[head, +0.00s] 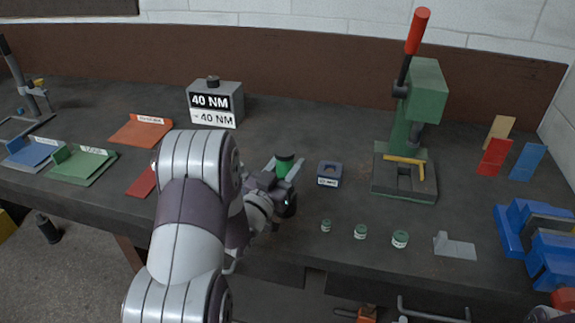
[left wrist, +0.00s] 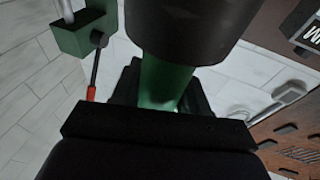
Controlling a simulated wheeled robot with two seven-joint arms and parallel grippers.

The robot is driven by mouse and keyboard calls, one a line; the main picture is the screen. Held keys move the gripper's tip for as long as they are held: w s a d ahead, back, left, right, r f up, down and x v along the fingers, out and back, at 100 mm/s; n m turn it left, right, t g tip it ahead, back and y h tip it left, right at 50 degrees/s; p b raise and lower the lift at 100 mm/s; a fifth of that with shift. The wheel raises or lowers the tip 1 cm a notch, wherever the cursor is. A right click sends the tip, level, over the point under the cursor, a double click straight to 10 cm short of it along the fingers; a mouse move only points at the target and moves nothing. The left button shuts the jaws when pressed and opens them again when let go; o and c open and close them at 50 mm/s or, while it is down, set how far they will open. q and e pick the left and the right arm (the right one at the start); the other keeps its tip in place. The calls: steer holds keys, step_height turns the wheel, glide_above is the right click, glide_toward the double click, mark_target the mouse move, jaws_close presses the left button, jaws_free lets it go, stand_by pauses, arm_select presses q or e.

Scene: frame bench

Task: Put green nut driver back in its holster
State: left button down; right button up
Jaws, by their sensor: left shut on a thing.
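My left gripper (head: 282,180) is shut on the green nut driver (head: 283,166), a green handle with a dark top, held upright over the bench. In the left wrist view the green handle (left wrist: 165,82) stands between the dark fingers, with its wide dark end (left wrist: 190,25) near the camera. Its lower end is hidden by the gripper and arm in the head view. I cannot pick out the holster for certain. My right gripper does not show.
A small labelled blue block (head: 330,173) stands just right of the gripper. Several small green-lidded pots, including one at the right (head: 400,239), line the front. A green press (head: 412,120) and a 40 NM box (head: 214,100) stand farther back. Open bench lies between them.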

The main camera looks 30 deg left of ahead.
arm_select(q)
steer(key=shift+c, duration=2.4)
jaws_free()
steer(key=shift+f, duration=0.1)
